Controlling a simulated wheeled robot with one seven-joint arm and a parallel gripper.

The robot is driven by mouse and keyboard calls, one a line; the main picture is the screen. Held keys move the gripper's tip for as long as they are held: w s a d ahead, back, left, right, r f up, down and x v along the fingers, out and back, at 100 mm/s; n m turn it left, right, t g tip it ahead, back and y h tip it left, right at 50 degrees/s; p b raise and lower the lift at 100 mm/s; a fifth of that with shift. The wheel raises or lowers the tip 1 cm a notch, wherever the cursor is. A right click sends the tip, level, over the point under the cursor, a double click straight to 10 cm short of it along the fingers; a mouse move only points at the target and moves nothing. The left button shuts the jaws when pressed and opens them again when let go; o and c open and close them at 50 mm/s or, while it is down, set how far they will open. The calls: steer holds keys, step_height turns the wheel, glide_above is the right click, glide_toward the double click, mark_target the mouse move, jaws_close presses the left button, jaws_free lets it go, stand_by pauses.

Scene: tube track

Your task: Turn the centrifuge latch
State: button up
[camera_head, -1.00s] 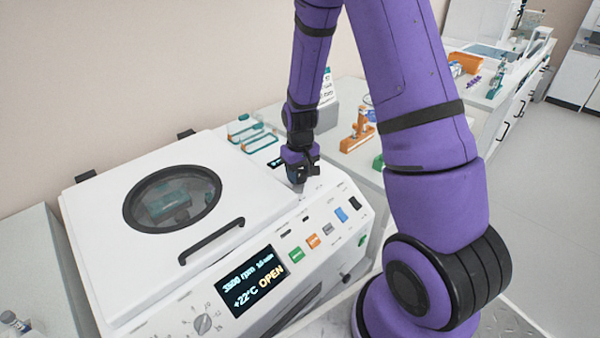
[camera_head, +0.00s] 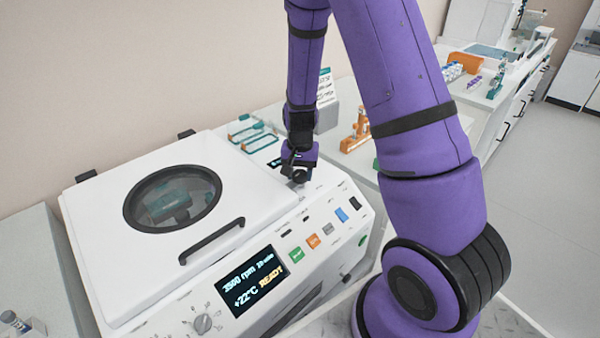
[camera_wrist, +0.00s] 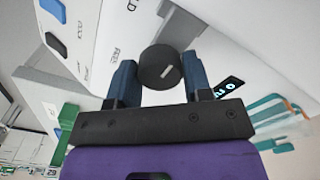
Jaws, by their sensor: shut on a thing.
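The white centrifuge (camera_head: 110,270) has its lid (camera_head: 100,200) down, with a round window and a black handle (camera_head: 212,240). Its display (camera_head: 252,282) reads 3500 rpm, +22°C and READY. The latch is a round dark knob with a pale mark (camera_wrist: 160,68) in the wrist view, on the white top panel. My gripper (camera_wrist: 158,78) is shut on this latch, with one blue finger on each side of it. In the head view my gripper (camera_head: 298,178) is at the right end of the centrifuge top and hides most of the latch.
Teal-edged racks (camera_head: 250,132) lie behind the centrifuge. An orange stand (camera_head: 357,132) is on the bench behind my arm. Open floor lies at the right.

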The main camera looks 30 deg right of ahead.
stand_by(0.4)
steer(key=o, duration=0.9)
step_height(320, 180, up, 11)
steer(key=shift+f, duration=0.1)
stand_by(0.4)
step_height(320, 180, up, 16)
steer(key=n+t, duration=0.2)
steer(key=n, duration=0.2)
glide_above(300, 173)
steer(key=s+a, duration=0.4)
steer(key=s, duration=0.6)
steer(key=s+a+r+n+t, duration=0.1)
steer(key=s+r, duration=0.1)
steer(key=s, duration=0.2)
steer(key=s+a+r+n+t, duration=0.1)
steer(key=s+r, duration=0.2)
steer(key=s, duration=0.2)
steer(key=s+r+n+t, duration=0.1)
steer(key=s+r+n, duration=0.1)
steer(key=s, duration=0.3)
steer(key=shift+s+a+r, duration=0.25)
steer(key=shift+a+r, duration=0.05)
steer(key=shift+a, duration=0.1)
